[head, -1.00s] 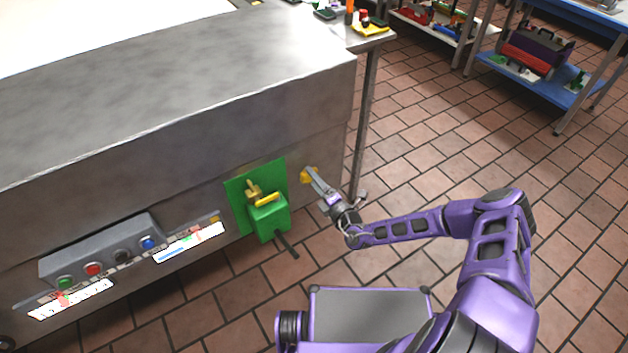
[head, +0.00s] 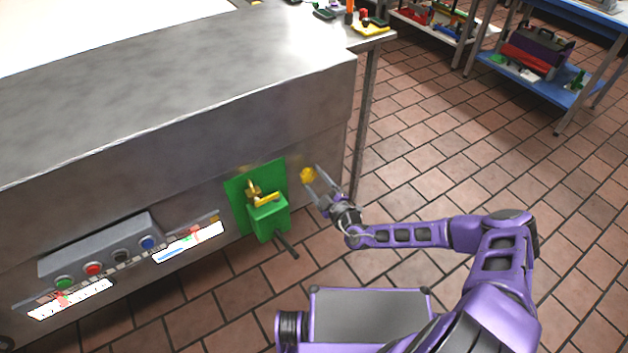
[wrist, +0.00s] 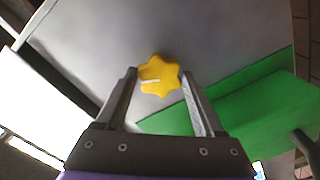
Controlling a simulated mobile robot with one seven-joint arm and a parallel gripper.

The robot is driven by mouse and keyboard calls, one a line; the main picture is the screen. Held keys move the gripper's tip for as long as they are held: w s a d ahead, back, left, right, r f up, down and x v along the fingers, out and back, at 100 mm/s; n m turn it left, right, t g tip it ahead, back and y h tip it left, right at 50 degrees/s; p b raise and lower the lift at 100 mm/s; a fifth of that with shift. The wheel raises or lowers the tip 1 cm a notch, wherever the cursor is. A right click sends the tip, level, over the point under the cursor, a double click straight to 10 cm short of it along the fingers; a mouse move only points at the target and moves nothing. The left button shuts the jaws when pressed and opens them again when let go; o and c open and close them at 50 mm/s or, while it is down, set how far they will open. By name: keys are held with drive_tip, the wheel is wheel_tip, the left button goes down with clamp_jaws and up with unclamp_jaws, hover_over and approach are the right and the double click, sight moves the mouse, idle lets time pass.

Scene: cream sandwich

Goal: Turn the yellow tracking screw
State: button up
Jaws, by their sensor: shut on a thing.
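The yellow tracking screw (head: 307,175) is a star-shaped knob on the side of the grey steel machine, near its right end. In the wrist view the screw (wrist: 160,76) sits between the fingertips, with a short white line on its face. My gripper (head: 313,182) reaches it from the lower right, one finger on each side. In the wrist view my gripper (wrist: 158,80) is shut on the screw's rim. The screw's back, where it meets the machine, is hidden.
A green box with a yellow handle (head: 267,212) sticks out just left of my gripper. A control box with coloured buttons (head: 105,250) is further left. A table leg (head: 364,120) stands behind. The tiled floor (head: 430,165) on the right is clear.

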drive_tip(key=shift+m, duration=0.6)
drive_tip(key=o, duration=1.4)
drive_tip(key=shift+c, duration=0.2)
drive_tip(key=shift+s+d, duration=0.1)
drive_tip(key=shift+s, duration=0.05)
drive_tip(key=p+v, duration=0.1)
drive_tip(key=v, duration=1.6)
drive_tip(key=shift+p, duration=0.35)
drive_tip(key=shift+d, duration=0.1)
